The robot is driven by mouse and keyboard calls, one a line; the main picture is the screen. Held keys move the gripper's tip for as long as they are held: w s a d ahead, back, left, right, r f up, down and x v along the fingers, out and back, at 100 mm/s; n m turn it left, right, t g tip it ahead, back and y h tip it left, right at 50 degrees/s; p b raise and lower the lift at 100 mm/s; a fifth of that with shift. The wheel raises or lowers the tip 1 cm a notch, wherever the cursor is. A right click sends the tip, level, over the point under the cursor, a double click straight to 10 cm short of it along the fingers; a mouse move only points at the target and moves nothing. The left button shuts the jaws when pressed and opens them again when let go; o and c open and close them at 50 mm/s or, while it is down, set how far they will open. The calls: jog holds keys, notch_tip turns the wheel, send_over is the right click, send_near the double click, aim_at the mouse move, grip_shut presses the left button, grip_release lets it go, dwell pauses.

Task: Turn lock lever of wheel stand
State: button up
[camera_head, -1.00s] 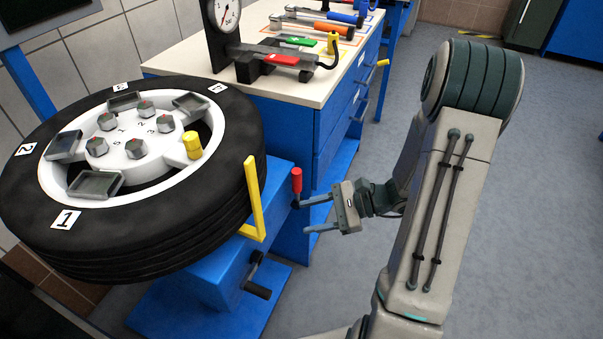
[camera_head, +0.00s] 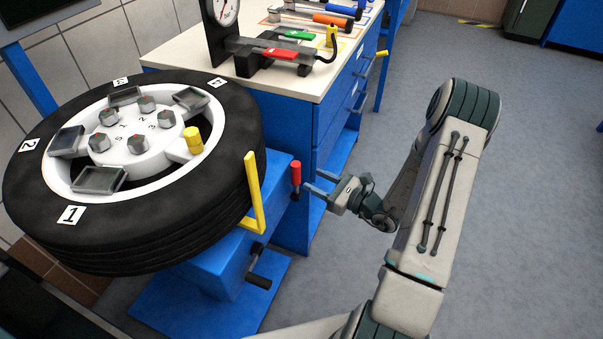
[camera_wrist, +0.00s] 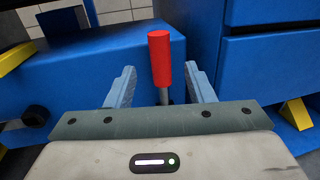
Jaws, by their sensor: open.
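The lock lever (camera_head: 296,174) has a red handle and stands upright on the right side of the blue wheel stand (camera_head: 215,265). It also shows in the wrist view (camera_wrist: 160,58), with its grey shaft below the red grip. My gripper (camera_head: 312,181) is open, just right of the lever in the head view. In the wrist view the lever appears between my two fingers (camera_wrist: 160,88), clear of both. How deep it sits between them is hard to tell. The lever's base is partly hidden by my gripper body in the wrist view.
A wheel with a black tire (camera_head: 215,185) lies on the stand. A yellow L-shaped bracket (camera_head: 254,195) and a black crank handle (camera_head: 258,280) are left of the lever. A blue tool cabinet (camera_head: 290,130) stands behind. Open floor (camera_head: 530,200) lies to the right.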

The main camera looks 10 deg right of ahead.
aim_at(296, 180)
jog(key=x, duration=0.6)
grip_shut()
